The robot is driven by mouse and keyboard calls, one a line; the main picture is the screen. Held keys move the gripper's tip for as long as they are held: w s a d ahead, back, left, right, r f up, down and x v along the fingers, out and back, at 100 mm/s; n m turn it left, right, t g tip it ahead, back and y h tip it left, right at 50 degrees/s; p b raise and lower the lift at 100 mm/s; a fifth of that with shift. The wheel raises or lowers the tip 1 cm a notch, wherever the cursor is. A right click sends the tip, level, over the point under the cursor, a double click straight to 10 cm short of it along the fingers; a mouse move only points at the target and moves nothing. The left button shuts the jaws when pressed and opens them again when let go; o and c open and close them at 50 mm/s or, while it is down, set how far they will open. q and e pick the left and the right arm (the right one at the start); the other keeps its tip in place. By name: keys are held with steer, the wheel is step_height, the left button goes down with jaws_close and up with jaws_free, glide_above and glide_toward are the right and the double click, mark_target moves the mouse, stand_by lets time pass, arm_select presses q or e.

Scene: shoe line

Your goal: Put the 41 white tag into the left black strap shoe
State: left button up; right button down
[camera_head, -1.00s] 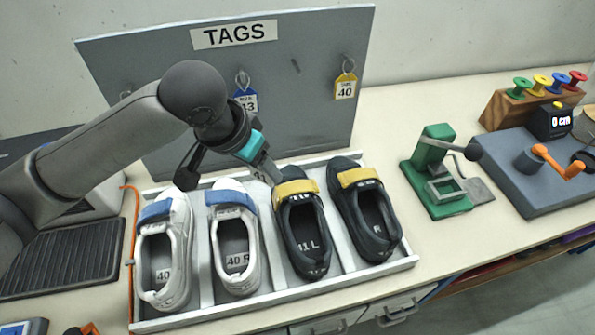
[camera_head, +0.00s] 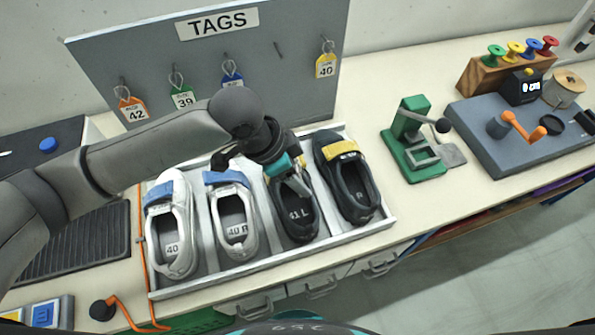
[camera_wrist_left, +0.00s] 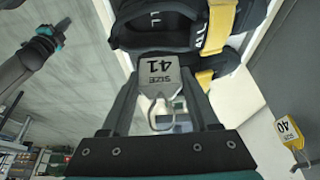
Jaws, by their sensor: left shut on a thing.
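My left gripper (camera_head: 299,190) is shut on the 41 white tag (camera_wrist_left: 160,72), which hangs between its fingers with "SIZE 41" and its metal ring showing in the left wrist view. In the head view the tag is hard to make out. The gripper is over the left black strap shoe (camera_head: 300,229), marked 41 L, with its fingertips at the shoe's opening and covering much of its strap end. That shoe also shows in the left wrist view (camera_wrist_left: 150,37). My right gripper (camera_wrist_left: 45,40) shows small at the left wrist view's upper left; its jaws are unclear.
The tray (camera_head: 272,264) also holds the right black shoe (camera_head: 347,178) and two white shoes (camera_head: 174,225) (camera_head: 234,217). The tag board (camera_head: 300,75) stands behind, with several coloured tags. A green press (camera_head: 412,140) stands right of the tray.

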arm_select(q)
steer(key=shift+f+b, duration=2.1)
steer(key=shift+b, duration=0.2)
steer(key=shift+f+b, duration=0.5)
steer(key=shift+f, duration=1.55)
steer(key=o, duration=1.4)
steer(key=p+v, duration=0.2)
steer(key=v, duration=1.3)
steer(key=shift+r, duration=0.2)
